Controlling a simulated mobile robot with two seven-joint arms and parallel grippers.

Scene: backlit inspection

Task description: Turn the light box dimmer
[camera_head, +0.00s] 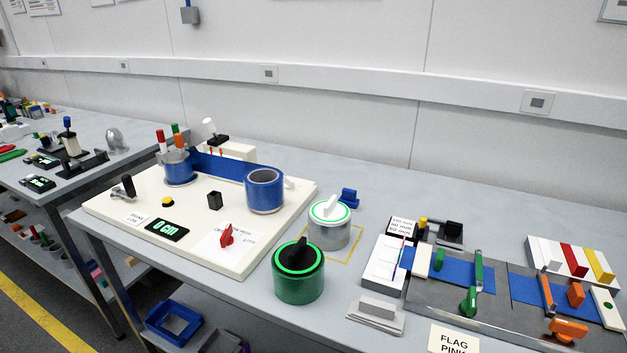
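Neither of my grippers is in view. No part is clearly labelled as the light box dimmer, and I cannot tell which one it is. A green cylinder (299,287) has a black pointer knob (299,254) on a dark top with a bright green ring. Behind it, a grey cylinder (329,237) has a white top with a green ring and a white knob (330,208). A white box (383,264) with thin coloured pieces beside it stands to the right. A red knob (227,236) sits on a white board at the left.
The white board (115,213) carries two blue cylinders, a blue belt and a "0 cm" display (167,229). A grey fixture (491,323) with coloured levers fills the right. Bare table (385,206) shows behind the cylinders.

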